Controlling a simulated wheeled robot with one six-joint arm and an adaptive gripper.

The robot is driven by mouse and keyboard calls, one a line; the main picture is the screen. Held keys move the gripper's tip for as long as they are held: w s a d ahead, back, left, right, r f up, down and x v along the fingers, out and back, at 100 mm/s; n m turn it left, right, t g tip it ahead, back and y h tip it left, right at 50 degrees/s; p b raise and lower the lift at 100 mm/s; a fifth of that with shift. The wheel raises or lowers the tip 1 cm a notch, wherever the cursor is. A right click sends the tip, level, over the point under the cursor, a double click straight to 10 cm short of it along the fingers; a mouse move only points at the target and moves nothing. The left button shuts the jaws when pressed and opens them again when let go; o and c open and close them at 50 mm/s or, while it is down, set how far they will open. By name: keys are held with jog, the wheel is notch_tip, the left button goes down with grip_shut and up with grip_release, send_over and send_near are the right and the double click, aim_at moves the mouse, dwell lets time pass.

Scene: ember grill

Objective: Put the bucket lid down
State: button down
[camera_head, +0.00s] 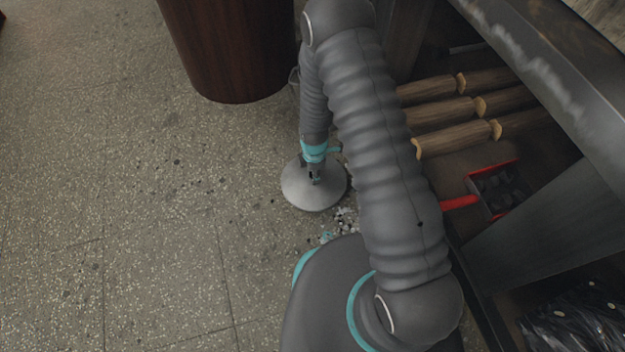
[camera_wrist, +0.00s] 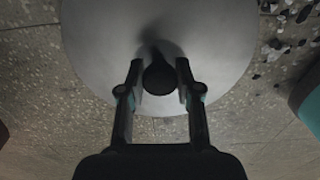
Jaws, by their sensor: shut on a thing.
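The bucket lid is a round, pale grey disc (camera_head: 300,192) with a dark knob in its middle. It shows low over the speckled floor in the head view. In the wrist view the lid (camera_wrist: 95,45) fills the upper middle, and its dark knob (camera_wrist: 158,76) sits between my fingers. My gripper (camera_wrist: 159,88) is shut on the knob from above; in the head view my gripper (camera_head: 315,174) stands over the lid's middle. I cannot tell whether the lid touches the floor.
A dark wooden barrel-like container (camera_head: 235,50) stands behind. Split logs (camera_head: 440,113) and a red-handled shovel (camera_head: 492,190) with dark lumps lie under the metal table (camera_head: 550,70) at right. Pale and dark pebbles (camera_head: 344,222) are scattered beside the lid. The floor at left is mostly open.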

jog(key=shift+w+a+f, duration=0.1)
jog(key=shift+a+f, duration=0.05)
jog(key=shift+a, duration=0.05)
jog(key=shift+f+b, duration=0.35)
jog(key=shift+f, duration=1.6)
jog(key=shift+f, duration=0.2)
jog(key=c, duration=0.8)
grip_release()
jog(key=shift+r, duration=0.1)
